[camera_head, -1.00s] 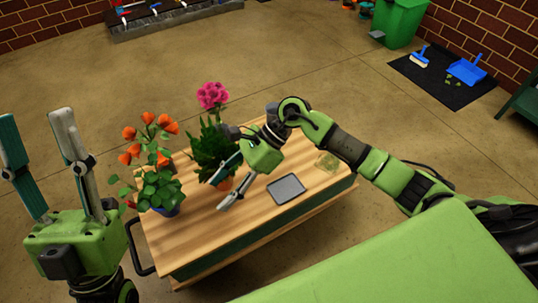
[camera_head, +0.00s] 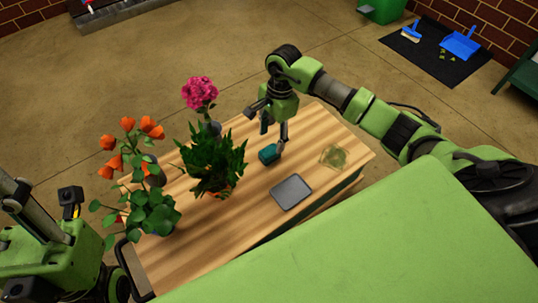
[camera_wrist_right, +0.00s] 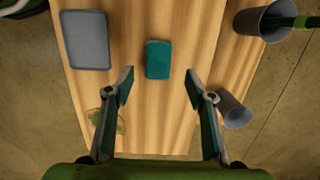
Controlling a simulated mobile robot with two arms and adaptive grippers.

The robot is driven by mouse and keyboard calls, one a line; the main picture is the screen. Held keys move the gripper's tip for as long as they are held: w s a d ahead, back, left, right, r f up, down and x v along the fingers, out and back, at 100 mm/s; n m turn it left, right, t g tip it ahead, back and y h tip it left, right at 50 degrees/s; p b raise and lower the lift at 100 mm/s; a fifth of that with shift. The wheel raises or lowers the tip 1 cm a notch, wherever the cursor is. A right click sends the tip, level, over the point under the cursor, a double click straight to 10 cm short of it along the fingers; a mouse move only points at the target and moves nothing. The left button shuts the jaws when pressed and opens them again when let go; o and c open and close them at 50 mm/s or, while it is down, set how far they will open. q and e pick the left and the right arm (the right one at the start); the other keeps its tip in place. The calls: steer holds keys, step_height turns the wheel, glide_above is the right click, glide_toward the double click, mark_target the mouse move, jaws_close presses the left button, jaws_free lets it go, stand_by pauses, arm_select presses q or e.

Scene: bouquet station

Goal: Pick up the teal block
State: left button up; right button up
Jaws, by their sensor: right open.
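The teal block (camera_head: 268,154) lies on the wooden table (camera_head: 245,225), right of the dark green leafy plant. It also shows in the right wrist view (camera_wrist_right: 158,59), top centre. My right gripper (camera_head: 268,130) is above the table beside the block. In the wrist view its two fingers (camera_wrist_right: 158,78) are spread wide with nothing between them, and the block appears just beyond the fingertips, roughly centred. My left gripper (camera_head: 38,212) is at the lower left, cut by the picture edge; its jaws cannot be judged.
A grey tray (camera_head: 291,192) and a greenish translucent item (camera_head: 333,157) lie on the table. An orange-flowered plant (camera_head: 145,190), leafy plant (camera_head: 213,165) and pink flower (camera_head: 199,93) stand left. Two grey cups (camera_wrist_right: 262,20) (camera_wrist_right: 232,110) show right in the wrist view.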

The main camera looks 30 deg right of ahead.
mark_target(270, 150)
steer(key=f+b, duration=0.1)
steer(key=f, duration=0.1)
steer(key=f+b, duration=0.1)
steer(key=f, duration=0.2)
steer(key=a+f+b, duration=0.1)
steer(key=f, duration=0.1)
steer(key=shift+s+f, duration=0.2)
steer(key=shift+f, duration=0.05)
steer(key=c, duration=1.2)
